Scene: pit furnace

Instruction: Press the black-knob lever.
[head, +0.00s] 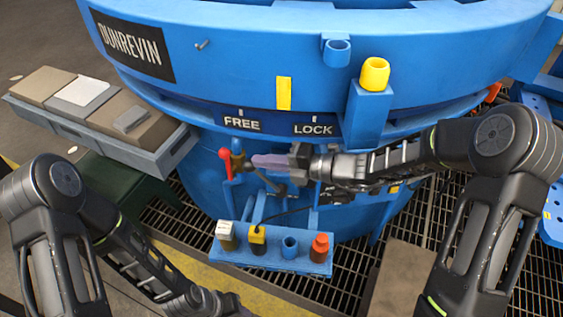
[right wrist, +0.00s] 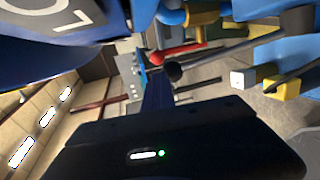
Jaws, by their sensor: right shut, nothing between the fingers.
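The black-knob lever (right wrist: 173,71) shows in the right wrist view as a dark ball on a rod, close by my right gripper's finger. Whether they touch I cannot tell. In the head view a dark lever (head: 272,184) lies just below my right gripper (head: 256,160), and its knob is hard to make out. My right gripper is shut and empty, its purple fingers pointing left. A red-handled lever (head: 226,163) stands left of the fingertips; it also shows in the right wrist view (right wrist: 178,53). My left arm ends at the lower edge, its gripper out of sight.
The blue furnace body (head: 210,75) with FREE and LOCK labels rises behind the gripper. A blue holder (head: 275,266) with several white, yellow and red-topped items sits below. A grey tray (head: 165,158) with blocks stands at left. Floor grating surrounds the base.

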